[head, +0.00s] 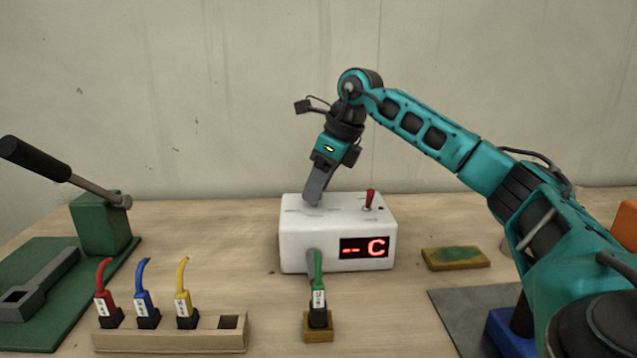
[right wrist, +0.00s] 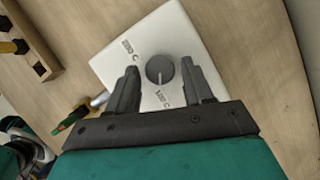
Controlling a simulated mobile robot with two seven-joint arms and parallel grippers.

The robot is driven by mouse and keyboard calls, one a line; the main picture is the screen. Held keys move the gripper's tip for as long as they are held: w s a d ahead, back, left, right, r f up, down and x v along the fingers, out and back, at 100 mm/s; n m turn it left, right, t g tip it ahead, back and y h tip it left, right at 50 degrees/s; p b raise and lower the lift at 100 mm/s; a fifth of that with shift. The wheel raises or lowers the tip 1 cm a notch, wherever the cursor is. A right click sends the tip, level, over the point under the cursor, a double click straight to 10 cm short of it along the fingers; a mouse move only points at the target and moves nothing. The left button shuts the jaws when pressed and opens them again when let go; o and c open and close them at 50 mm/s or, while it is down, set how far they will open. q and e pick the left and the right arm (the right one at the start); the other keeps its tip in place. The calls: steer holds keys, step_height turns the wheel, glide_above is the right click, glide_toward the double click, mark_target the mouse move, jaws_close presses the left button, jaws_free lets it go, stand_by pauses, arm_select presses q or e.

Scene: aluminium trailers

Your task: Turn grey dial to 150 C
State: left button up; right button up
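The white box (head: 300,245) stands on the wooden table with a red display (head: 364,247) reading "-- C". The grey dial (right wrist: 160,69) sits on its top and shows in the right wrist view; its light pointer line points down the picture, roughly toward the lower printed label (right wrist: 163,97). Another label (right wrist: 129,48) is at its upper left; neither reads clearly. My right gripper (head: 313,200) points down at the box top and hides the dial in the head view. In the wrist view its fingers (right wrist: 159,75) are apart, one on each side of the dial; contact is not visible. My left gripper is not in view.
A red switch (head: 369,199) stands on the box top. A green-cabled plug (head: 318,298) sits before the box. Red, blue and yellow plugs stand in a wooden rack (head: 170,340). A green lever press (head: 100,225) is at left. A green-topped pad (head: 455,258) lies right.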

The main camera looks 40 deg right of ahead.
steer(key=c, duration=0.8)
